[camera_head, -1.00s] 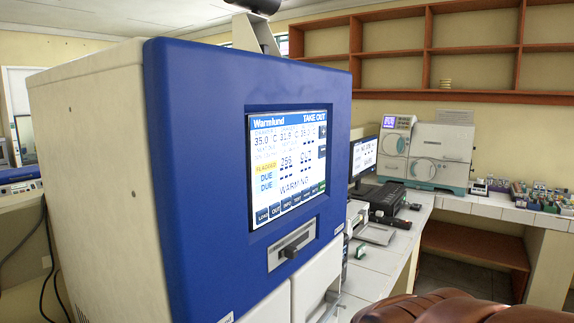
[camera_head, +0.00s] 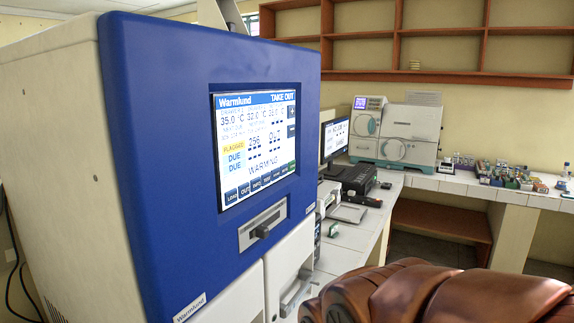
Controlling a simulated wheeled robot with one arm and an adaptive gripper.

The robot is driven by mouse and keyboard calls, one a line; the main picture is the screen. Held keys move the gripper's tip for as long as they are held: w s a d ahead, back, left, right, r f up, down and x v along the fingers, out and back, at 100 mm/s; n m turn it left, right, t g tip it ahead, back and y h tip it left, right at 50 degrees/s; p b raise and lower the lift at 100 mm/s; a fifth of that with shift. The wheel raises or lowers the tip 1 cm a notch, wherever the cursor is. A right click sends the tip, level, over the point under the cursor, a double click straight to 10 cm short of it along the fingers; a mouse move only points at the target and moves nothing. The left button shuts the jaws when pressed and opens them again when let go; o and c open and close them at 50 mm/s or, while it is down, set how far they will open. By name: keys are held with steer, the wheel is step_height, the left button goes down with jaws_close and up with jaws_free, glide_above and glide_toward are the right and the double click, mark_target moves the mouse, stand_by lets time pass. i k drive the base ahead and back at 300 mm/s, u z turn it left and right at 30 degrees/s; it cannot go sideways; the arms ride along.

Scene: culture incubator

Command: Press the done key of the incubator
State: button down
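The incubator (camera_head: 150,150) is a large cream box with a blue front, standing at the left. Its lit touchscreen (camera_head: 255,148) is headed "Warmlund" and "TAKE OUT", with temperatures, yellow and blue text and the word "WARMING". A row of dark keys runs along the screen's bottom edge. At its right end is a small green key (camera_head: 292,167); its label is too small to read, so I cannot confirm it is the done key. My gripper is not seen in this view.
A slot with a dark handle (camera_head: 262,231) sits below the screen. A brown ribbed shape fills the bottom right; I cannot tell whether it is mine. A tiled bench (camera_head: 350,240) with a monitor (camera_head: 336,138) and a white machine (camera_head: 398,132) stands behind.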

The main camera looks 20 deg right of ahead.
mark_target(292, 164)
steer(key=u, duration=2.65)
steer(key=k, duration=1.9)
steer(key=u, duration=0.25)
